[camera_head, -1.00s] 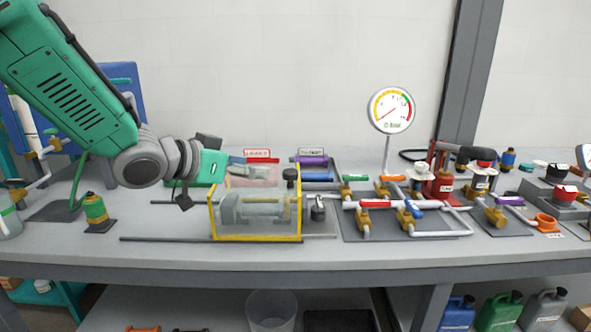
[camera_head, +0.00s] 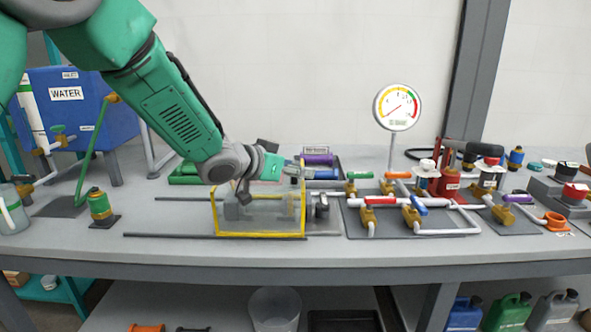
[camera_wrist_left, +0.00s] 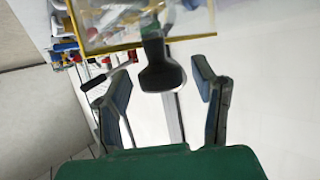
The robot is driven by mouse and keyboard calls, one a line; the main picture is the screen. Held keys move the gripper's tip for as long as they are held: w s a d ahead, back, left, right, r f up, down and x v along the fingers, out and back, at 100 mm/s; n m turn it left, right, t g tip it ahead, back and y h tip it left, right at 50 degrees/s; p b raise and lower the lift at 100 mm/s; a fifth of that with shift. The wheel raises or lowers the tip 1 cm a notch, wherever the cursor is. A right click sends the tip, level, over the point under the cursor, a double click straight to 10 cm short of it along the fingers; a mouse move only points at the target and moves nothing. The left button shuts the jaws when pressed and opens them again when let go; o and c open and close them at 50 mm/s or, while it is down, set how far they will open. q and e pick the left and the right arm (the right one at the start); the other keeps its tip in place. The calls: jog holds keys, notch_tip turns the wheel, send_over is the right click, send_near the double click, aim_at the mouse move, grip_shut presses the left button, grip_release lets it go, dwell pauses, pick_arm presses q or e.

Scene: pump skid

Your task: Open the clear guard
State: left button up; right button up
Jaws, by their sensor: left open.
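The clear guard (camera_head: 262,235) is a see-through box with yellow edges, closed over grey machine parts on the bench in the head view. Its yellow edge also shows at the top of the left wrist view (camera_wrist_left: 110,49). My left gripper (camera_head: 296,173) is over the guard's upper right end, with the arm reaching across from the left. In the left wrist view its two fingers are spread, and a black knob (camera_wrist_left: 160,76) on a dark stem sits in line between them. I cannot tell whether they touch it. In the head view my gripper hides the knob. My right gripper is not in view.
A pipe panel with coloured valves (camera_head: 410,215) lies right of the guard, with a round gauge (camera_head: 397,107) behind. A blue water tank (camera_head: 70,108) and a green-and-brass fitting (camera_head: 99,206) stand to the left. The bench front left of the guard is clear.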

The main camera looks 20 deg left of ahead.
pick_arm(q)
grip_shut()
jog(key=s+a+p, duration=0.3)
jog(key=a+p, duration=0.3)
jog(key=a, duration=0.4)
jog(key=s+a+p, duration=0.3)
jog(key=a+p, duration=0.3)
jog(key=a, duration=0.5)
jog(key=shift+s+a+f+p, duration=0.2)
jog(key=shift+a+p, duration=0.1)
grip_release()
jog(key=shift+w, duration=0.1)
jog(key=shift+r, duration=0.1)
